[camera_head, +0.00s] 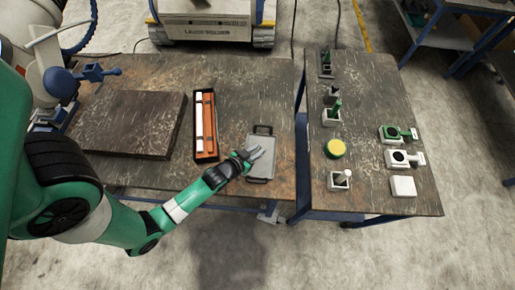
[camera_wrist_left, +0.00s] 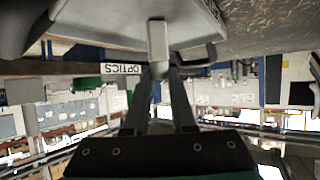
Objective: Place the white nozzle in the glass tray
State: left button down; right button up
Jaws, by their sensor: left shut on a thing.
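The grey glass tray (camera_head: 264,170), with a dark handle at each end, lies on the left table near its front edge. It fills the top of the left wrist view (camera_wrist_left: 100,14), which looks upside down. My left gripper (camera_head: 256,153) is over the tray in the head view. In the left wrist view its fingertips (camera_wrist_left: 158,70) are shut on the white nozzle (camera_wrist_left: 157,38), a pale upright piece seen against the tray. I cannot tell whether the nozzle touches the tray. The nozzle is not clear in the head view. My right gripper is not in view.
A black case (camera_head: 206,154) with white and orange strips lies left of the tray. A dark flat board (camera_head: 130,123) is further left. A gap separates the tables.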

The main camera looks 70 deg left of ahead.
pick_arm(q)
jog(key=c, duration=1.2)
grip_release()
jog(key=shift+f, duration=0.1)
jog(key=o, duration=0.5)
jog(key=shift+c, duration=0.2)
jog(key=shift+r, duration=0.3)
jog(key=p+v, duration=0.1)
jog(key=v, duration=1.1)
jog(key=shift+f+p, duration=0.15)
jog(key=shift+p, duration=0.2)
